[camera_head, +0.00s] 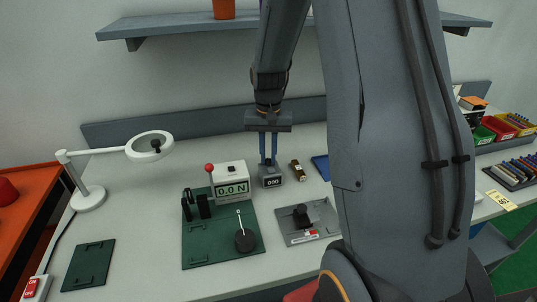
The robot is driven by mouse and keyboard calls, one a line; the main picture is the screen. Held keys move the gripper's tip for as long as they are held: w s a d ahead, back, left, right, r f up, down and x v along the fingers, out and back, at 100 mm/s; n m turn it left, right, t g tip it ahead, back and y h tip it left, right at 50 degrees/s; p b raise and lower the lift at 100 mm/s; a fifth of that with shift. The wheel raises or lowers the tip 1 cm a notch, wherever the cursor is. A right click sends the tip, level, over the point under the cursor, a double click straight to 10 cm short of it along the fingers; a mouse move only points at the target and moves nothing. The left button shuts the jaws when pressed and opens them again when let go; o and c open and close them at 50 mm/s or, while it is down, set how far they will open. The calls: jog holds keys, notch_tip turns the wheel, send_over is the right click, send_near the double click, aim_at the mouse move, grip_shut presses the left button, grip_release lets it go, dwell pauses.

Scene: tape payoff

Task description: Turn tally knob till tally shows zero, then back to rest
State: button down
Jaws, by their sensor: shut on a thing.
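The tally (271,182) is a small dark box with a white-on-dark number window on its front, standing on the grey bench. Its digits look like 000, but they are very small. My gripper (269,163) points straight down over the tally. Its two blue fingers reach the top of the box and are close together, shut on the tally knob. The knob itself is hidden between the fingertips, so its turn angle cannot be seen.
A grey fixture (305,225) lies in front, a small brown object (298,170) close right. A ring lamp (150,146) stands at left.

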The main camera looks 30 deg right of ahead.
aim_at(269, 159)
jog(key=n+p, duration=0.1)
jog(key=n, duration=0.3)
jog(key=shift+n+p, duration=0.3)
jog(key=shift+n, duration=1.3)
jog(key=c, duration=1.7)
grip_release()
jog(key=shift+r+b, duration=1.05)
jog(key=shift+r, duration=2.9)
